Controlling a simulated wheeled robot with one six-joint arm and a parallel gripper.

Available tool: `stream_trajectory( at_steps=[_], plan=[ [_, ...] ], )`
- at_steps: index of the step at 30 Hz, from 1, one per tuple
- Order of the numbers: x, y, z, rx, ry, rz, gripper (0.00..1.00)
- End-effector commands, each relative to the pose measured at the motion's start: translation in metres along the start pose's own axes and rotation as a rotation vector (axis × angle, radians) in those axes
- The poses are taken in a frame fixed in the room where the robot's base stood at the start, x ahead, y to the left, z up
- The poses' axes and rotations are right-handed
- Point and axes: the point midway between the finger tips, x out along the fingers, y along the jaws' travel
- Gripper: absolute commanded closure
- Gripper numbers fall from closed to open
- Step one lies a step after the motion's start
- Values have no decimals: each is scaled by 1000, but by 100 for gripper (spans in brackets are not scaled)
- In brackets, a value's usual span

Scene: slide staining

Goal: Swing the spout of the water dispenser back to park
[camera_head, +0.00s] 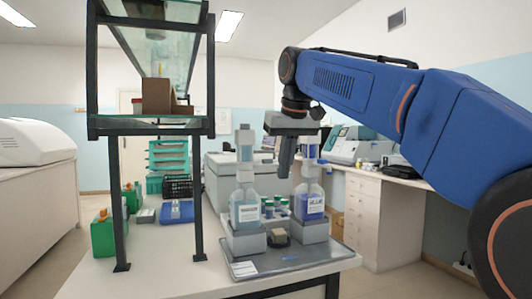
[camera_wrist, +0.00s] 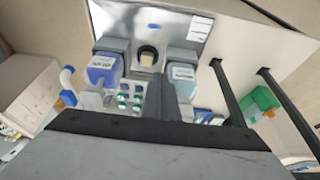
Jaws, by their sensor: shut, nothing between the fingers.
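The water dispenser is most likely the bottle of pale blue liquid (camera_head: 245,210) on a grey block, left of my gripper in the head view. In the wrist view it shows at right (camera_wrist: 181,76). Its pump top (camera_head: 245,143) rises above it; I cannot make out which way its spout points. A similar bottle of violet-blue liquid (camera_head: 309,200) stands on the right block and shows at left in the wrist view (camera_wrist: 104,68). My gripper (camera_head: 285,168) is shut and empty, pointing down between the two pump tops, closer to the right one. Contact cannot be told.
Small vials (camera_wrist: 127,101) stand in a rack behind. A black-framed shelf (camera_head: 113,200) rises at left. Green containers (camera_head: 102,237) stand beyond it.

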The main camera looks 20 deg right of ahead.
Motion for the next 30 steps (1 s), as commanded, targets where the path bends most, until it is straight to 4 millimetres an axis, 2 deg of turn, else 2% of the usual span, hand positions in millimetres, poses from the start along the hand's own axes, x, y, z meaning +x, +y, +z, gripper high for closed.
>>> stream_trajectory(
  at_steps=[1, 6, 15, 21, 30],
  plan=[
    [-8, 0, -18, 0, -1, 0, 100],
    [-35, 1, -65, -1, -8, 0, 100],
    [-65, 2, -128, -2, -21, -1, 100],
    [-72, 3, -146, -3, -27, -1, 100],
    [-68, 3, -150, -3, -32, -1, 100]
  ],
)
